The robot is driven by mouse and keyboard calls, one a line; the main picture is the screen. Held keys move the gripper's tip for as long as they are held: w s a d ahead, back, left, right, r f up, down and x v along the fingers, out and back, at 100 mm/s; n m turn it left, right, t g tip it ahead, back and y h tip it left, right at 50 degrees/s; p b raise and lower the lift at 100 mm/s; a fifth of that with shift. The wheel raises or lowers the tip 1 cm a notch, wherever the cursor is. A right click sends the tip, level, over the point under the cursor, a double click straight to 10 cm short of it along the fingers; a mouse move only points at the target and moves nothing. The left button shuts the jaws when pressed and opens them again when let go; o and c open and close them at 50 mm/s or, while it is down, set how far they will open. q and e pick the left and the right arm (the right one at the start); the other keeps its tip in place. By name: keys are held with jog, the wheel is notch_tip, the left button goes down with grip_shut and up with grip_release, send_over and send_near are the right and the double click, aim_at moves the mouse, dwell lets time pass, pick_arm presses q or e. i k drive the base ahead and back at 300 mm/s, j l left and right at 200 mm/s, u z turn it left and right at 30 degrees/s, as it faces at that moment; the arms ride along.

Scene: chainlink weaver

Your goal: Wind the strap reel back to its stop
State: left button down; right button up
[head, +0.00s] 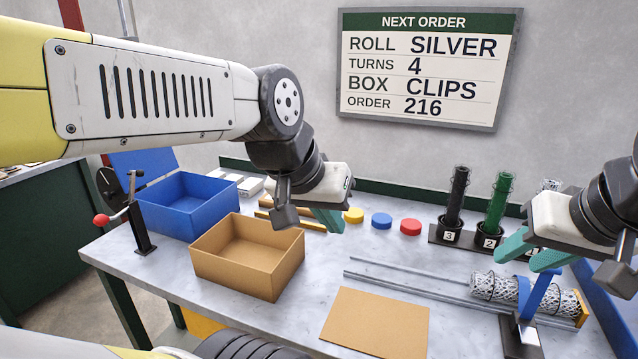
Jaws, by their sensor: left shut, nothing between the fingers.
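A black post (143,232) with a crank and a red knob (101,220) stands at the table's left edge. A dark round disc (109,187) shows behind it; I cannot tell whether this is the strap reel. My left gripper (333,222) is shut and empty above the table's middle, far from the crank. My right gripper (522,258) has its teal fingers apart, empty, above and behind the silver roll.
A blue box (190,222) and an open cardboard box (236,264) stand at the left. A brown sheet (376,323) lies in front. Yellow, blue and red discs (411,226) lie behind. Numbered mesh rolls (497,205) stand at the back right. Rails (420,290) lead to the silver roll.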

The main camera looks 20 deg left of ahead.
aim_at(110, 186)
jog(key=u, duration=2.05)
jog(key=i+j, duration=0.3)
jog(key=i, duration=0.2)
jog(key=i+j+u, duration=0.1)
jog(key=i+j, duration=0.25)
jog(key=i, duration=0.15)
jog(key=i+j+u, duration=0.1)
jog(key=i+j, duration=0.15)
jog(key=i, duration=0.25)
jog(key=i+j, duration=0.25)
jog(key=i, duration=0.25)
